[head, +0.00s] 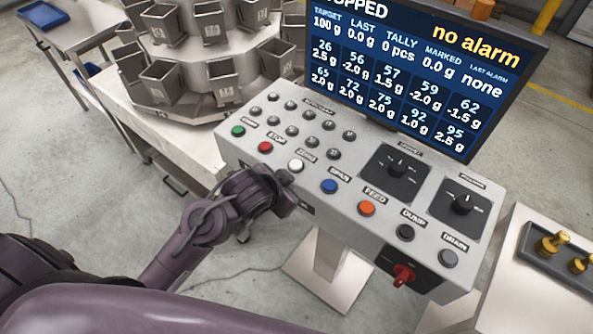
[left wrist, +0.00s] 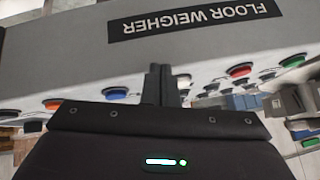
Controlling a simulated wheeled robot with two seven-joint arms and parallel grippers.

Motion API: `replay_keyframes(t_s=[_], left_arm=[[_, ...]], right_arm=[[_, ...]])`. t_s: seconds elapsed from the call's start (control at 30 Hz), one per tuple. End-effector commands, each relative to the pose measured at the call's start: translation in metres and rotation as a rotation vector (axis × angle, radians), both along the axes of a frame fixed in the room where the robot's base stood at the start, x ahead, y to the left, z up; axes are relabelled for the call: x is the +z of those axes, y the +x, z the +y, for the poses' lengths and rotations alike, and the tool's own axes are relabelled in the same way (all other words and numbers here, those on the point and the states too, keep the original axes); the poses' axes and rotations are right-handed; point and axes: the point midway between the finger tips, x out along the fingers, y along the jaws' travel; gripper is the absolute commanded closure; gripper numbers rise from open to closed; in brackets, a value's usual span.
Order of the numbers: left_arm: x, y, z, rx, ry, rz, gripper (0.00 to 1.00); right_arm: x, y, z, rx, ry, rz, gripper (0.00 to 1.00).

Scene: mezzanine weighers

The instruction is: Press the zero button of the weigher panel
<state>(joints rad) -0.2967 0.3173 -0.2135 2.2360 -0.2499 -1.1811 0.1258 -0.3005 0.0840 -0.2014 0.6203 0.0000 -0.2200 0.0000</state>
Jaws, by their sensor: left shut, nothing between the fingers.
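The weigher panel (head: 330,150) is a pale grey sloped box with a row of coloured buttons along its near side. The white button (head: 296,165), whose small label seems to read zero, sits between the red and blue ones. It also shows in the left wrist view (left wrist: 184,79), partly hidden beside the fingers. My left gripper (head: 285,180) is shut and empty, its fingertips close to the white button on its near side. The fingers also show in the left wrist view (left wrist: 160,82). I cannot tell whether they touch the button. My right gripper is out of view.
Green (head: 238,131) and red (head: 265,147) buttons lie left of the white one, blue (head: 329,186) and orange (head: 366,208) right. Two dark rotary knobs, a red switch (head: 403,274) and a screen (head: 420,65) reading "no alarm" are nearby. A bucket weigher (head: 190,60) stands behind.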

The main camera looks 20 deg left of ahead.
Motion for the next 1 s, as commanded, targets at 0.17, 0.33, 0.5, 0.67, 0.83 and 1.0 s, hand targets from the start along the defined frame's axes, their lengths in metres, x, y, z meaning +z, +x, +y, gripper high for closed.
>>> replay_keyframes(t_s=[0.17,0.33,0.5,0.67,0.83,1.0], left_arm=[[0.055,0.042,-0.028,-0.232,0.059,-0.218,1.0],[0.087,0.069,-0.049,-0.512,0.118,-0.357,1.0],[0.104,0.079,-0.042,-0.742,0.174,-0.367,1.0],[0.112,0.079,-0.018,-0.863,0.206,-0.305,1.0],[0.118,0.077,0.002,-0.908,0.216,-0.249,1.0],[0.119,0.075,0.006,-0.918,0.214,-0.233,1.0]], right_arm=[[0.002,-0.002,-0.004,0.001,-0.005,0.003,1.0],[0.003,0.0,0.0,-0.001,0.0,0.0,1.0],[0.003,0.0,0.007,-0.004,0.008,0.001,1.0],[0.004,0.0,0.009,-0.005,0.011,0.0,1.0],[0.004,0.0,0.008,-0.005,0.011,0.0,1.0],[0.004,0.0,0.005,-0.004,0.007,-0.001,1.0]])
